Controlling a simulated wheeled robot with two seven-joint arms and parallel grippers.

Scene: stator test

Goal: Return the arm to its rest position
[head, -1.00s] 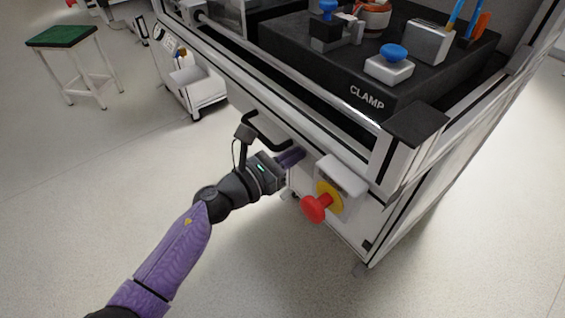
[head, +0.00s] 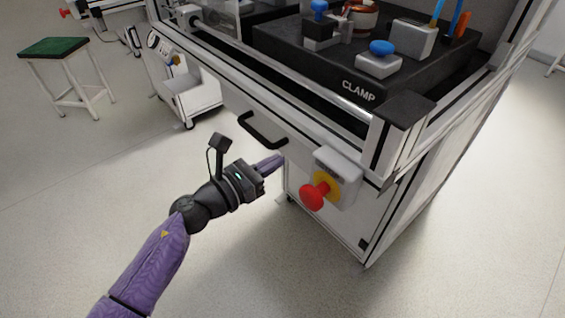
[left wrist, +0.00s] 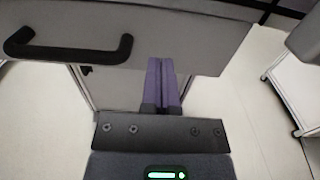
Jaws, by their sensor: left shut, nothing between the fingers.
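My left gripper (head: 272,163) is shut and empty, its purple fingers together. In the head view it is in front of the white test station, below a black drawer handle (head: 263,131) and to the left of the red emergency-stop button (head: 313,196). In the left wrist view the fingers (left wrist: 161,80) point toward the cabinet front, and the handle (left wrist: 68,50) is to their left, apart from them. My right gripper is not in view.
The station (head: 330,215) fills the right side; its black clamp plate (head: 300,65) bears blue-knobbed fixtures. A white cart (head: 187,95) and a green-topped stool (head: 53,47) stand at left. The floor around my left arm is clear.

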